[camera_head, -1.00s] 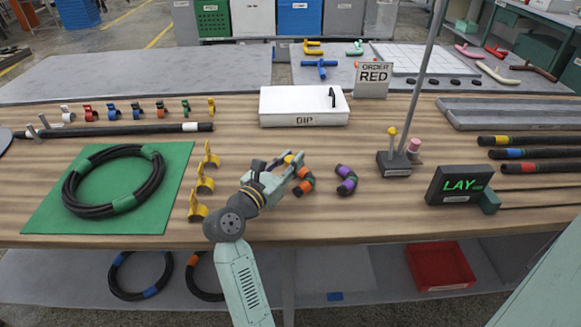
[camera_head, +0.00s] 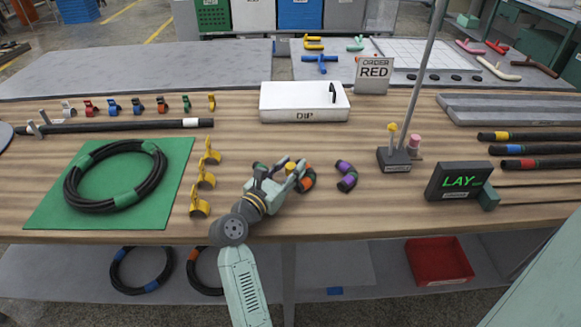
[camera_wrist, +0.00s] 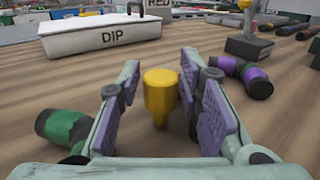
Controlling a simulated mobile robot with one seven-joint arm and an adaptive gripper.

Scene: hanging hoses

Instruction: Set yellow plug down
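The yellow plug (camera_head: 290,166) is upright between the spread fingers of my gripper (camera_head: 283,174). In the wrist view the plug (camera_wrist: 160,92) has a wide top and a narrower stem, with the purple finger pads on both sides of my gripper (camera_wrist: 160,105). A gap shows between the left pad and the plug; on the right the pad is very close. The stem's lower end appears at table level, though contact is hard to judge. My gripper is low over the front middle of the wooden table (camera_head: 400,215).
A purple-banded hose piece (camera_head: 346,177) and an orange-banded one (camera_head: 306,180) lie right of my gripper. A green-banded piece (camera_wrist: 65,128) lies left. The DIP box (camera_head: 304,102) stands behind. A stand (camera_head: 394,158) with yellow and pink pegs and the LAY sign (camera_head: 459,181) are right.

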